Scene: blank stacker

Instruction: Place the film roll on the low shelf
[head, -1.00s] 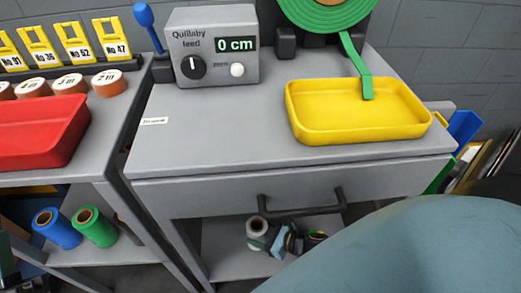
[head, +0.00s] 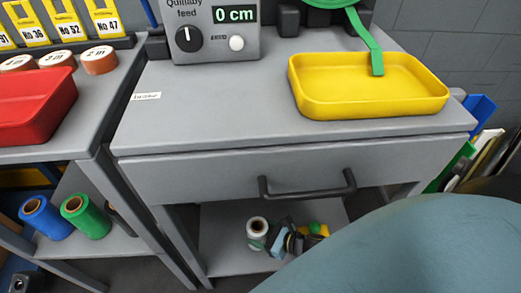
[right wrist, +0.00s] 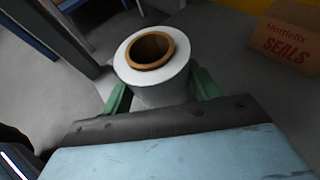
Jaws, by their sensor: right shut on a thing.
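The film roll (head: 257,230) is white with a brown core. It stands about upright in the opening under the drawer, above or on the grey low shelf (head: 222,245); whether its base touches the shelf is hidden. My right gripper (head: 268,243) is shut on it. In the right wrist view the film roll (right wrist: 150,82) sits between the green fingers of my right gripper (right wrist: 158,95), and its lower end is hidden. My left gripper is not in view.
The drawer handle (head: 308,187) juts out above the roll. A yellow tray (head: 370,108) stands on the bench top. A seals box (right wrist: 286,38) shows in the right wrist view.

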